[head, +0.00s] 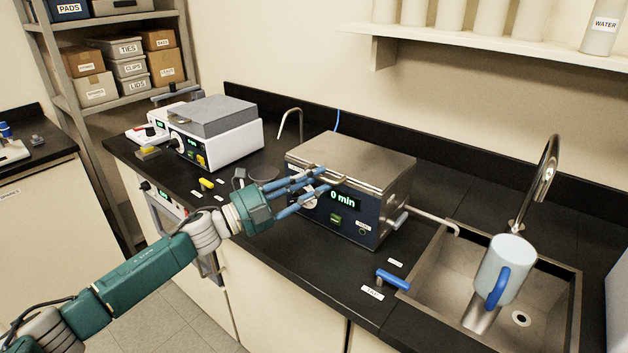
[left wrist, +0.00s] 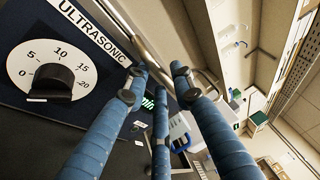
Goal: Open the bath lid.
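The ultrasonic bath (head: 345,222) stands on the black bench left of the sink, its display reading "0 min". Its steel lid (head: 350,155) lies flat and closed on top, with a bar handle (head: 330,179) at the front edge. My left gripper (head: 318,180) is at the upper front of the bath, its blue fingers by the handle. In the left wrist view the fingers (left wrist: 158,78) are spread apart, with the bath's dial (left wrist: 47,82) at left. The handle (left wrist: 212,82) shows near one fingertip; I cannot tell whether they touch. My right gripper is out of view.
A white instrument (head: 225,140) with a grey top stands left of the bath. At right is a sink (head: 440,268) with a tap (head: 543,185) and a pale blue jug (head: 512,255). A shelf (head: 480,38) hangs above. A blue-handled valve (head: 393,278) is near the front edge.

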